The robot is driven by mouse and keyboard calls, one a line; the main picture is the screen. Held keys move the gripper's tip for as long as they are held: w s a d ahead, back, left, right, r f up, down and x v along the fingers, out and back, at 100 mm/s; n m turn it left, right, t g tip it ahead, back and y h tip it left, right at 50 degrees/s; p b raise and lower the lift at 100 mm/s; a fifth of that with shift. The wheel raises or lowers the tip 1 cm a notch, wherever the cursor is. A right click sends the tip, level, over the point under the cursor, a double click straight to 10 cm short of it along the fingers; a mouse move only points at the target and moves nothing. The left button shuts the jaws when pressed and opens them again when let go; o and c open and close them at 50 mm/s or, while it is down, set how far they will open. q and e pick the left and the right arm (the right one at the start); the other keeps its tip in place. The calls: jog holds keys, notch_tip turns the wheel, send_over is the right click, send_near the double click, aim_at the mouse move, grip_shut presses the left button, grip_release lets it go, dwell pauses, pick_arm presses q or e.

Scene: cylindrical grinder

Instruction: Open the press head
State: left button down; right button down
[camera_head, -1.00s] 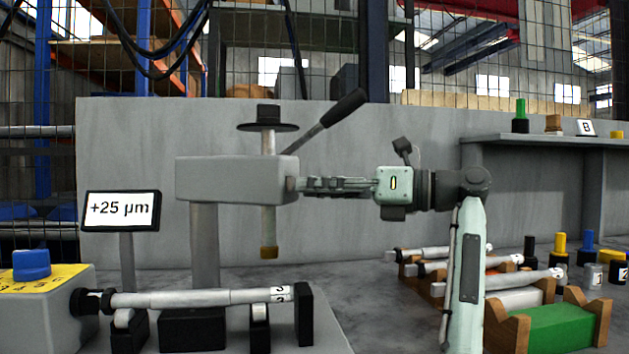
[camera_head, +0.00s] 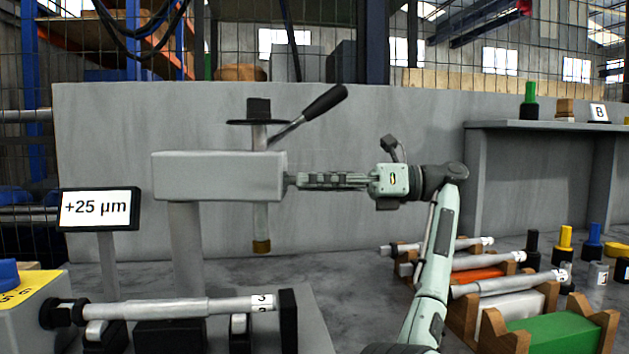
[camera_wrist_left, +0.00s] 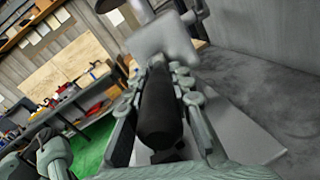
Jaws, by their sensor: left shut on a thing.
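The press head (camera_head: 218,176) is a grey block on a column, with a vertical spindle (camera_head: 260,215) ending in a brass-coloured tip. A lever with a black grip (camera_head: 322,103) slants up to the right from it. My left gripper (camera_head: 308,181) is at the right side of the block. In the left wrist view a thick black handle (camera_wrist_left: 158,112) lies between the fingers, pointing at the grey head (camera_wrist_left: 165,38). The gripper is shut on this handle. In the head view the fingers hide most of the handle. My right gripper is not in view.
A display reading +25 µm (camera_head: 98,208) stands left. A shaft (camera_head: 180,309) lies across supports below the head. Wooden racks with shafts (camera_head: 515,283) and coloured plugs (camera_head: 565,238) are at the right. A grey wall (camera_head: 400,120) stands behind.

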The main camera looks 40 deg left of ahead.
pick_arm(q)
jog(key=c, duration=1.3)
grip_release()
jog(key=shift+s, duration=0.1)
notch_tip(320, 180, up, 10)
